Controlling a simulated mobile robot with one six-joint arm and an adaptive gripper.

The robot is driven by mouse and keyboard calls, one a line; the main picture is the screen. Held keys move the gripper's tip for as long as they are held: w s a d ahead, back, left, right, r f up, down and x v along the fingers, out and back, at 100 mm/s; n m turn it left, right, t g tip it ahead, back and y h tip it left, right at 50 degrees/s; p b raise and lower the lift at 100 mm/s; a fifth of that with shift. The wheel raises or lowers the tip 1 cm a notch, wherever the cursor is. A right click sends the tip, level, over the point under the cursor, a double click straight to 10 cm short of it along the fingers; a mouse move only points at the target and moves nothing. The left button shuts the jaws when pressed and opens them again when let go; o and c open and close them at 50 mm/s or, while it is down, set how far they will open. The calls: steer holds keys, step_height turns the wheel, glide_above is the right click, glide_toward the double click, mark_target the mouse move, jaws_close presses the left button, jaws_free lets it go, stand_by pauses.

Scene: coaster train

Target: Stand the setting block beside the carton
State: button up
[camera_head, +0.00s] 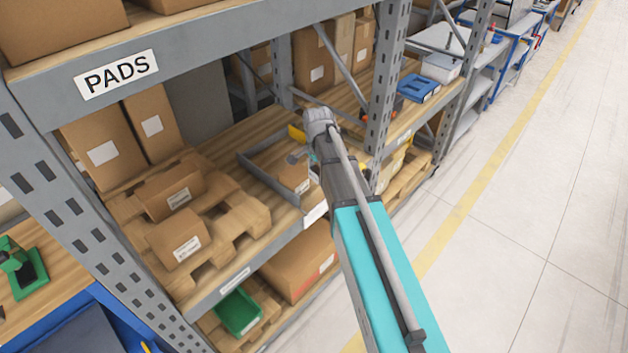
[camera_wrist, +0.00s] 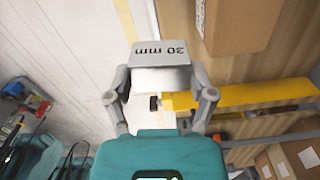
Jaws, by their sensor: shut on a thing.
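The setting block (camera_wrist: 160,53) is grey and marked "30 mm"; the wrist view shows it between the two fingers of my gripper (camera_wrist: 160,78). My gripper is shut on it. A brown carton (camera_wrist: 236,22) is at the top of the wrist view, to the right of the block, with a gap showing between them. In the head view a low brown carton (camera_head: 283,164) lies on the shelf between grey rails. My gripper (camera_head: 299,157) is by its right side, largely hidden by my arm. I cannot make out the block clearly there.
A yellow bar (camera_wrist: 245,95) crosses the wrist view to the right of my gripper. A grey rack upright (camera_head: 385,85) stands right of my wrist. Cartons on a pallet (camera_head: 230,222) fill the shelf to the left. The aisle floor (camera_head: 520,200) is clear.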

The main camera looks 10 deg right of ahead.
steer(key=w+f+n+b, duration=0.1)
steer(key=w, duration=1)
steer(key=shift+w+f, duration=0.2)
steer(key=shift+w, duration=0.05)
steer(key=shift+f, duration=0.15)
step_height(320, 180, down, 6)
steer(key=b, duration=0.6)
steer(key=shift+b, duration=0.3)
steer(key=shift+f, duration=0.1)
steer(key=shift+f+b, duration=1.8)
steer(key=shift+b, duration=0.05)
steer(key=shift+f, duration=0.15)
steer(key=o, duration=1.3)
steer(key=shift+c, duration=0.2)
steer(key=shift+r, duration=0.2)
